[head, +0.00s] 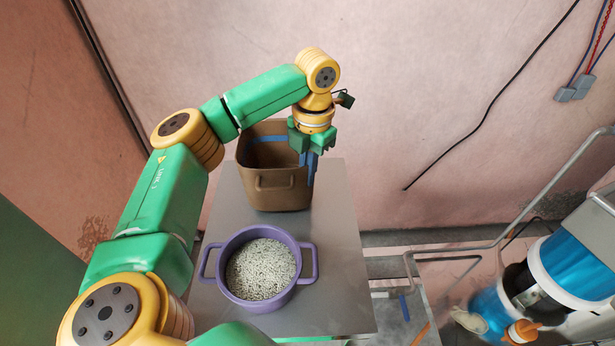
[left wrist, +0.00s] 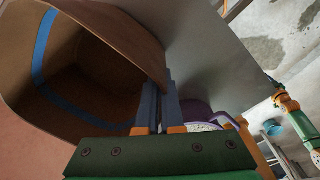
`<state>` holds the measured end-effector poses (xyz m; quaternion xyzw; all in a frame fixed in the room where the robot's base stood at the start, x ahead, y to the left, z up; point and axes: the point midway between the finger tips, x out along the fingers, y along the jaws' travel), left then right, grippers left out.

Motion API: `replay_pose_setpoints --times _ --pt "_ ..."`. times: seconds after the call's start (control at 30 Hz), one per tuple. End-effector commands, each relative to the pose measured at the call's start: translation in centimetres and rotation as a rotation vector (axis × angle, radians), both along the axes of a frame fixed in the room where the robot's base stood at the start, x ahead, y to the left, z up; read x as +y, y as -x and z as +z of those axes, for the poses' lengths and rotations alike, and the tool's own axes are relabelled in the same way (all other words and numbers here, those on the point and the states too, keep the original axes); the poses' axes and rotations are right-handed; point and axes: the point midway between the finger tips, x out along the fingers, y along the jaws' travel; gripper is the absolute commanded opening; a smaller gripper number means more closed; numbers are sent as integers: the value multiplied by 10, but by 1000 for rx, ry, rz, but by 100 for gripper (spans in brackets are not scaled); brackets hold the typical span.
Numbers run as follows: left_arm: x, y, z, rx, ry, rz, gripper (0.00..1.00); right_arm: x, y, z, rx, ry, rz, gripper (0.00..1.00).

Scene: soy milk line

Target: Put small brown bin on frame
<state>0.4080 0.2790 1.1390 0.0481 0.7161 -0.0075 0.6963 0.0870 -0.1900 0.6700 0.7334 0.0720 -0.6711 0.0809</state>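The small brown bin (head: 275,190) stands upright at the back of a metal table, with a handle on its front and a blue band inside. My left gripper (head: 312,168) points down at the bin's right wall. In the left wrist view the fingers (left wrist: 160,105) lie close together on either side of the bin's wall (left wrist: 120,30), one inside and one outside, and look closed on it. The bin's inside that shows is empty. A metal tube frame (head: 468,247) stands to the right of the table. My right gripper is out of view.
A purple two-handled pot (head: 233,290) of pale grains stands on the metal table (head: 345,255) in front of the bin. A blue and white machine (head: 575,265) is at the right. A pink wall is close behind. The table's right side is clear.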

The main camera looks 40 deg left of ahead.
Motion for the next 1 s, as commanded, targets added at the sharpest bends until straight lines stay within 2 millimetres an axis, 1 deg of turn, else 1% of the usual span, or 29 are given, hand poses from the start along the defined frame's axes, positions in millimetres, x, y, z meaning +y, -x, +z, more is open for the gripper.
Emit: replay_pose_setpoints --times 0.03,0.07,0.17,0.4,0.43,0.47,0.5,0.53,0.77,0.87,0.93,1.0 --pt "0 1 -2 3 -1 -3 0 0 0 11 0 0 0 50" --pt "0 1 -7 4 -1 -3 0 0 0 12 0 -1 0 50" --pt "-1 1 -16 -1 0 -2 0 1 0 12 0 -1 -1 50" --pt "-1 0 -18 -1 1 -2 0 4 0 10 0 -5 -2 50" --pt "-1 0 -18 -1 1 -2 12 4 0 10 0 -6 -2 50" --pt "-1 0 -18 -1 1 -2 20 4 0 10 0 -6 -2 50" --pt "-1 0 -18 -1 1 -2 31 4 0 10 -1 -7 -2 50" --pt "-1 0 -18 -1 1 -2 34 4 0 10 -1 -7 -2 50" --pt "-1 0 -17 -1 1 -2 34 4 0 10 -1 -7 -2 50" --pt "-2 0 -14 -3 2 -2 34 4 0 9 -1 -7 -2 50" --pt "-3 -1 -5 -4 2 -3 34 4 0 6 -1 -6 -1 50" --pt "-4 -1 10 -6 4 -2 34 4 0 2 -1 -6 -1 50"
